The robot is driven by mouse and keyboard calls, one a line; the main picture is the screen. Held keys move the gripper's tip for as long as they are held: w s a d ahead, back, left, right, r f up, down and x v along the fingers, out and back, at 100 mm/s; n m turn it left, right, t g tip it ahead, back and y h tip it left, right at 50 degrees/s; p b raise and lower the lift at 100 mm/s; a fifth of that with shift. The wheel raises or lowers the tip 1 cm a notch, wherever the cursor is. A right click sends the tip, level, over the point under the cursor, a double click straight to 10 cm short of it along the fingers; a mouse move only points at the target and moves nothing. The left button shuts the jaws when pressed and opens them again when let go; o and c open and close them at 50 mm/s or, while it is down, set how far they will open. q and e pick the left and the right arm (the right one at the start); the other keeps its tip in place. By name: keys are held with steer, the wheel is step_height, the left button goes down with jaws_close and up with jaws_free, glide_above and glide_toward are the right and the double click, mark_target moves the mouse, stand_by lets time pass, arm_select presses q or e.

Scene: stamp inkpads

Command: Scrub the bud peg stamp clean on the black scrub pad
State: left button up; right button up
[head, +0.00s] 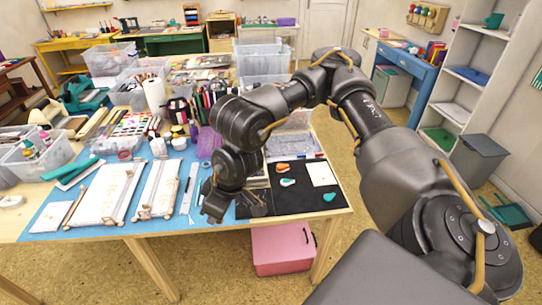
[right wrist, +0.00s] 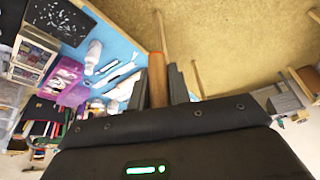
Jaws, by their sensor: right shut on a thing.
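My right gripper (head: 214,208) hangs low over the front edge of the worktable in the head view, at the left end of a black mat (head: 290,203). In the right wrist view my right gripper (right wrist: 168,88) is shut on a brown wooden peg (right wrist: 157,80), which looks like the bud peg stamp. The peg's stamping face is hidden. A small dark block (head: 254,204) lies on the mat just right of the gripper. I cannot tell whether it is the scrub pad, or whether the peg touches anything. My left gripper is not in view.
White boards (head: 103,193) lie on the blue table cover to the left. A purple basket (head: 209,142) stands behind the gripper. Orange, white and teal pieces and a pale card (head: 321,173) lie on the mat's right. A pink box (head: 283,250) stands below the table.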

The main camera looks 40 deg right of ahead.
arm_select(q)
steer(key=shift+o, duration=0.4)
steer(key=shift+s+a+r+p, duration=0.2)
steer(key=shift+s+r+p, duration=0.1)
arm_select(e)
steer(key=w+a+r+m, duration=0.2)
steer(key=w, duration=0.9)
steer(key=w+d+f+m+h, duration=0.2)
steer(key=w+d+m, duration=0.1)
steer(key=w+d, duration=0.3)
steer(key=w+d+f+m+h, duration=0.1)
steer(key=w+d+f+m, duration=0.2)
steer(key=d+f, duration=0.45)
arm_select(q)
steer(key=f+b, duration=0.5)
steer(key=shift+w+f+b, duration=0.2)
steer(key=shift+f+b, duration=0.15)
arm_select(e)
steer(key=s+d+f+m, duration=0.1)
steer(key=d+f, duration=0.3)
steer(key=s+d+f+m, duration=0.1)
steer(key=s+d+f, duration=0.1)
steer(key=d+f, duration=0.2)
steer(key=s+d+f+m+h, duration=0.1)
steer(key=d+f, duration=0.3)
steer(key=f, duration=0.1)
steer(key=shift+s+d+f, duration=0.2)
steer(key=shift+s+f, duration=0.1)
steer(key=shift+f, duration=0.1)
